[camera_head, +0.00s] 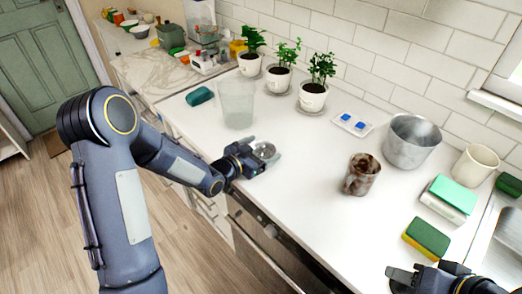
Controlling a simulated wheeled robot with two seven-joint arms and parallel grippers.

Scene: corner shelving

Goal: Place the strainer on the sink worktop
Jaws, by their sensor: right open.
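The strainer (264,151), a small round metallic piece, is at the tips of my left gripper (259,156), near the front edge of the white worktop (300,180). The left fingers close around it and partly hide it. Whether it touches the worktop is hard to tell. My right gripper (402,278) is open and empty at the bottom right, partly cut off by the frame. Part of the sink (508,240) shows at the right edge.
A brown mottled mug (361,175), a metal pot (410,142), a cream cup (474,166) and sponges (427,236) stand to the right. A clear container (237,104) and potted plants (313,96) stand behind. The worktop between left gripper and mug is clear.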

